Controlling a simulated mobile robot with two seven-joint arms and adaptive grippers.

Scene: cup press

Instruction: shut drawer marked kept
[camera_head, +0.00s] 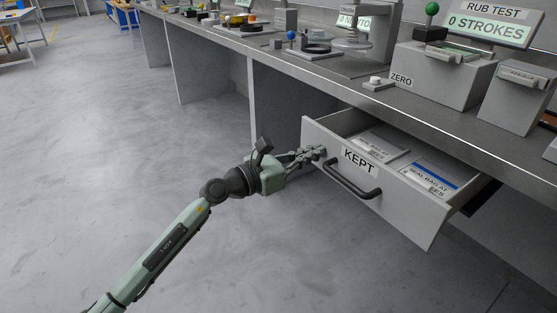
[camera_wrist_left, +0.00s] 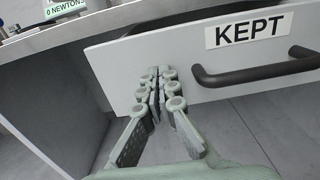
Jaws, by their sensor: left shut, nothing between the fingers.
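The drawer marked KEPT (camera_head: 398,205) stands open under the bench, pulled out toward me. Its white front carries a KEPT label and a dark bar handle (camera_head: 352,188). Inside lie a few flat labelled packs (camera_head: 430,178). My left gripper (camera_head: 318,152) is shut and empty, with its fingertips at the left part of the drawer front. In the left wrist view the shut fingers (camera_wrist_left: 156,75) lie in front of the drawer front (camera_wrist_left: 115,75), left of the handle (camera_wrist_left: 255,71). I cannot tell whether they touch it. My right gripper is not in view.
The steel bench top (camera_head: 330,70) runs above the drawer. On it stand a rub test device (camera_head: 445,75) with a green knob, a press (camera_head: 357,30) and several small items. Open knee space lies left of the drawer. The grey floor (camera_head: 110,130) is clear.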

